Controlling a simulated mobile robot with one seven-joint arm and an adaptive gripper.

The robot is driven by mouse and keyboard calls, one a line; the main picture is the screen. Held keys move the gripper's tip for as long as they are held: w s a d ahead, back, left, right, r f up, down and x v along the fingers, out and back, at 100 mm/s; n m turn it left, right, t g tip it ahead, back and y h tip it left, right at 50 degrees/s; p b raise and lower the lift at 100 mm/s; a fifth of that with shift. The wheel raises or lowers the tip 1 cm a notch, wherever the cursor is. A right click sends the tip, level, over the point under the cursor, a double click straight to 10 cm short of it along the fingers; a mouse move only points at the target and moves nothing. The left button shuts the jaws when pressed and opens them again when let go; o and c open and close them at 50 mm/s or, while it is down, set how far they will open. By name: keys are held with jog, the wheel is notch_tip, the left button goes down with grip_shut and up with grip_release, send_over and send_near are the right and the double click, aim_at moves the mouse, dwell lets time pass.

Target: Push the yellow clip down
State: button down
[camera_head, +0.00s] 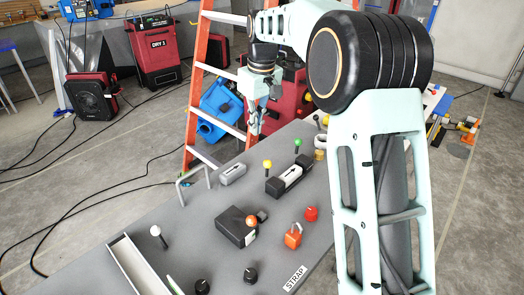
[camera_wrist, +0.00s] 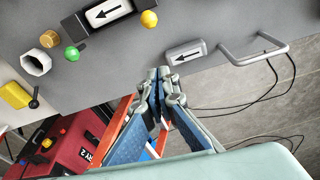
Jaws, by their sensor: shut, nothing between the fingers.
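A yellow block-like part with a small black lever, likely the yellow clip (camera_wrist: 14,95), is at the left edge of the wrist view, partly cut off.
A grey arrow block (camera_head: 232,174) and metal handle (camera_head: 193,183) are near the edge. An orange ladder (camera_head: 198,75) and red machine (camera_wrist: 62,150) stand beyond.

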aim_at(267, 169)
notch_tip(267, 169, down, 10)
jog(key=w, duration=0.1)
jog(key=shift+s+d+r, duration=0.25)
jog(key=shift+s+d, duration=0.2)
jog(key=shift+s, duration=0.25)
jog(key=shift+s+d+r, duration=0.2)
jog(key=shift+s+d, duration=0.2)
jog(key=shift+s, duration=0.3)
